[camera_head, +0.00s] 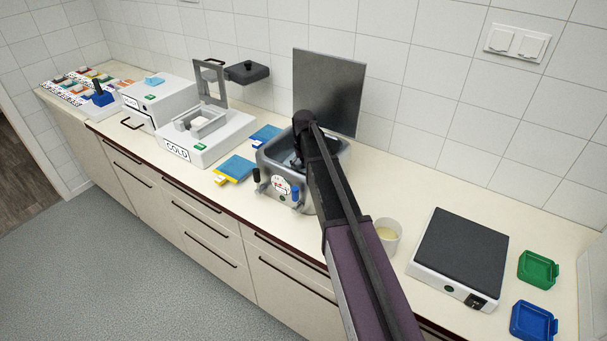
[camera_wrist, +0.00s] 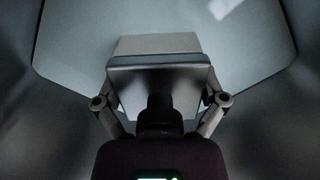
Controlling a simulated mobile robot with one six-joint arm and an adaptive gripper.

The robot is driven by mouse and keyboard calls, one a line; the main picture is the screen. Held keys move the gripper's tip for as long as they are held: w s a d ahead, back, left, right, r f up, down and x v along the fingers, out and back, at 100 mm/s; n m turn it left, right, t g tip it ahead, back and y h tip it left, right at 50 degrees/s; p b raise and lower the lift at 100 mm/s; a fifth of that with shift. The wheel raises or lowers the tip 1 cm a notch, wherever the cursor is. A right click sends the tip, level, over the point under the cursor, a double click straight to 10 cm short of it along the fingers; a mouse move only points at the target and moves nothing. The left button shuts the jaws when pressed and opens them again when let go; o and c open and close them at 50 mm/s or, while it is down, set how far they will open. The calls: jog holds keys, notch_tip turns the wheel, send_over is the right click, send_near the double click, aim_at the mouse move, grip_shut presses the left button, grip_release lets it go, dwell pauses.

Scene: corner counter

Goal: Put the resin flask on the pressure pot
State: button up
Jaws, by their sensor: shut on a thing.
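The pressure pot (camera_head: 312,199) is a grey metal vessel with a round gauge on its front, and its dark square lid (camera_head: 328,90) stands upright behind it. My gripper (camera_head: 299,158) reaches down into the open pot, with my arm covering part of it. In the wrist view my gripper (camera_wrist: 160,100) is shut on a grey, box-shaped thing, seemingly the resin flask (camera_wrist: 158,44). The flask is within the pot's grey walls. I cannot tell whether it touches the bottom. The head view does not show the flask clearly.
A white cup (camera_head: 388,238) with yellowish content stands right of the pot, beside my arm. A dark-topped device (camera_head: 460,250) and green (camera_head: 538,269) and blue (camera_head: 533,320) trays lie further right. The COLD unit (camera_head: 212,143) and blue packets (camera_head: 236,168) are left.

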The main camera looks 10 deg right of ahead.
jog(key=shift+f+b, duration=0.3)
jog(key=shift+f, duration=0.3)
jog(key=shift+f, duration=0.1)
jog(key=o, duration=1)
jog(key=shift+r, duration=0.25)
notch_tip(320, 180, up, 12)
jog(key=p, duration=1.2)
jog(key=shift+f, duration=0.1)
jog(key=s, duration=1.9)
jog(key=s+a, duration=0.1)
jog(key=s, duration=0.9)
jog(key=shift+s, duration=0.1)
